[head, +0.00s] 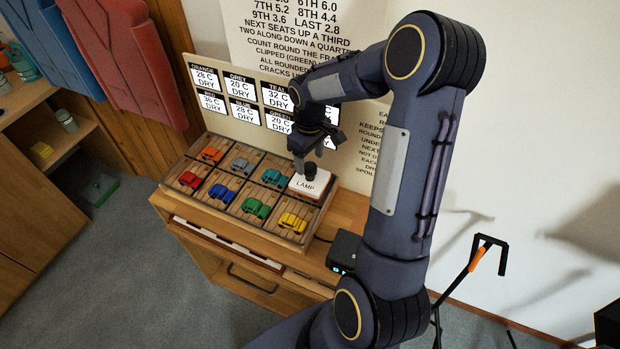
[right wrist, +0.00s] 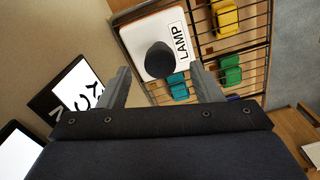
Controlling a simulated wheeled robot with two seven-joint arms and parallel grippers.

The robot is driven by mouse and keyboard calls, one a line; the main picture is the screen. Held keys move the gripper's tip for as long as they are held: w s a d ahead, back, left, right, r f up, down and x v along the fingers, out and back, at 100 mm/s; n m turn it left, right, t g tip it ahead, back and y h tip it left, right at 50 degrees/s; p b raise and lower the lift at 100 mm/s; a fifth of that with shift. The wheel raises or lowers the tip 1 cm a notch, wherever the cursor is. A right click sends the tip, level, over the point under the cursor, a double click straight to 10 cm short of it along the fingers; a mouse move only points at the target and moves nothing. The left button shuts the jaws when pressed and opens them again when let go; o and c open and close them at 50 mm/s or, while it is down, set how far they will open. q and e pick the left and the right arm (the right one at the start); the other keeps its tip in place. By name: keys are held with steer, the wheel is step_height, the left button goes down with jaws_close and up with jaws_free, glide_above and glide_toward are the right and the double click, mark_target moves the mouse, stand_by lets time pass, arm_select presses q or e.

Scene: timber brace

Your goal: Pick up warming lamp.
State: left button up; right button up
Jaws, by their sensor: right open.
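The warming lamp is a white block labelled LAMP (head: 305,186) with a dark round knob on top. It sits at the right end of the divided wooden tray (head: 262,232). In the right wrist view the lamp's dark knob (right wrist: 160,60) stands ahead of and between my finger tips, with the white top (right wrist: 142,35) around it. My right gripper (head: 307,163) is just above the lamp, its fingers (right wrist: 160,82) apart with nothing between them that I can see gripped. Whether a finger touches the knob is not clear. My left gripper is not in view.
The tray holds several small coloured cars in compartments, including a yellow one (head: 292,222) beside the lamp. A board with temperature cards (head: 240,85) stands behind the tray. A black box (head: 343,250) is at the right of the wooden bench. Open floor lies at left.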

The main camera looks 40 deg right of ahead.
mark_target(310, 165)
steer(key=shift+f+p, duration=0.3)
steer(key=shift+f, duration=2.3)
jaws_close()
steer(key=shift+r, duration=0.1)
